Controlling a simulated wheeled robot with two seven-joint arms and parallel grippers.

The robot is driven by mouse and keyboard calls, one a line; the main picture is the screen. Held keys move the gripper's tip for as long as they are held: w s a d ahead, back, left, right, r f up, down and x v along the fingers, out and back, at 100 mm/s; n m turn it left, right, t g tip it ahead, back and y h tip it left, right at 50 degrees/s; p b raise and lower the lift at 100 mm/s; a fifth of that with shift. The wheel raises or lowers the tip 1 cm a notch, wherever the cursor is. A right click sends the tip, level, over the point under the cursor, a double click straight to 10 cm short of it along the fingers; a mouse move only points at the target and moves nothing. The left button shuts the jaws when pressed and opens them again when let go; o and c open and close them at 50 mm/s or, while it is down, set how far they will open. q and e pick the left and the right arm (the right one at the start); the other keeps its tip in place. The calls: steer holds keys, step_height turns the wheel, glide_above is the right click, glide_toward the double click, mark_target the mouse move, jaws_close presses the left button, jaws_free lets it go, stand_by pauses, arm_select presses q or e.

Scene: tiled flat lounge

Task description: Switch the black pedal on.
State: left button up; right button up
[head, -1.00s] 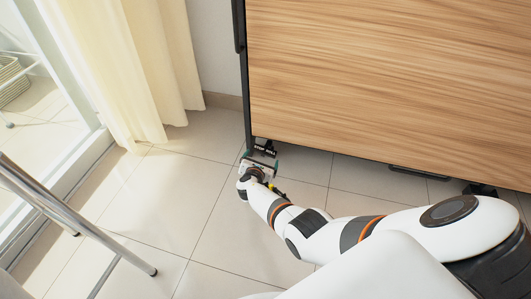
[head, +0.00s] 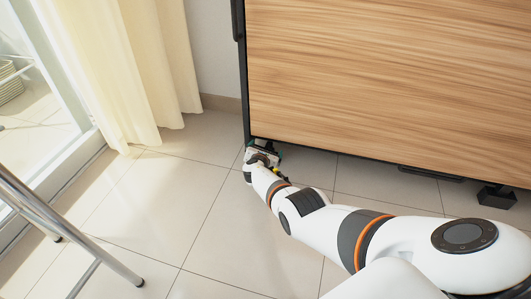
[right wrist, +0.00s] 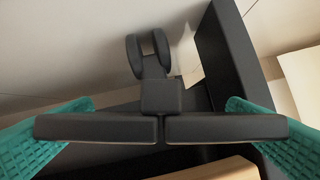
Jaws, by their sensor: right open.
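The black pedal (right wrist: 95,129) shows in the right wrist view as a wide flat bar in two halves, joined to a block below a black twin wheel (right wrist: 150,55). My right gripper (right wrist: 160,133) is open, with one teal finger at each end of the bar. Whether the fingers touch the bar I cannot tell. In the head view my right gripper (head: 264,153) is low at the foot of the black frame, at the wooden panel's lower left corner. It hides the pedal there. My left gripper is not in view.
The large wooden panel (head: 390,80) stands just above my right gripper. A cream curtain (head: 130,70) hangs at the left, and a metal-legged chair (head: 60,225) stands at the lower left. The tiled floor (head: 165,210) between them is clear.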

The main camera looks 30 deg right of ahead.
steer(key=c, duration=0.7)
steer(key=shift+w+a+f+n+g+h+b, duration=0.15)
steer(key=shift+n+g+h+b, duration=0.15)
steer(key=shift+n+b, duration=0.25)
steer(key=shift+w+a+f+n+g+h+b, duration=0.1)
steer(key=shift+n+g+h+b, duration=0.2)
steer(key=shift+n+b, duration=0.25)
steer(key=shift+r+n+g+b, duration=0.1)
steer(key=shift+n+g+b, duration=0.2)
steer(key=shift+n+b, duration=0.2)
steer(key=shift+r+h, duration=0.15)
steer(key=shift+h, duration=0.15)
steer(key=o, duration=0.7)
